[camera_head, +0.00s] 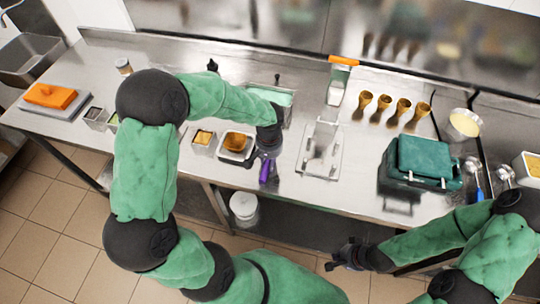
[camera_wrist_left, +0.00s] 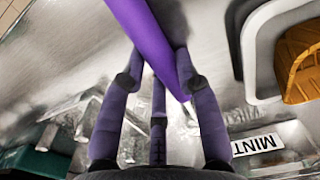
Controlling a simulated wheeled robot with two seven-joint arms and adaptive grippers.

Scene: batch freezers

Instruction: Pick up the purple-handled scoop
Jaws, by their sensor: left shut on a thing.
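The purple-handled scoop (camera_head: 265,174) is near the front edge of the counter, just right of a white tub of brown contents. Its purple handle (camera_wrist_left: 148,38) runs diagonally between my fingers in the left wrist view. My left gripper (camera_head: 262,157) is shut on that handle; its fingers also show in the left wrist view (camera_wrist_left: 160,70). I cannot make out the scoop's head, or whether the scoop is off the counter. My right gripper (camera_head: 343,256) is in front of the counter, away from the scoop; its fingers are too small and dark to read.
The white tub (camera_head: 222,154) is left of the scoop, and a MINT label (camera_wrist_left: 258,145) shows in the wrist view. A metal holder (camera_head: 320,150) stands to the right. Several cones (camera_head: 402,106) and a green box (camera_head: 424,158) are farther right. An orange block (camera_head: 50,95) is far left.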

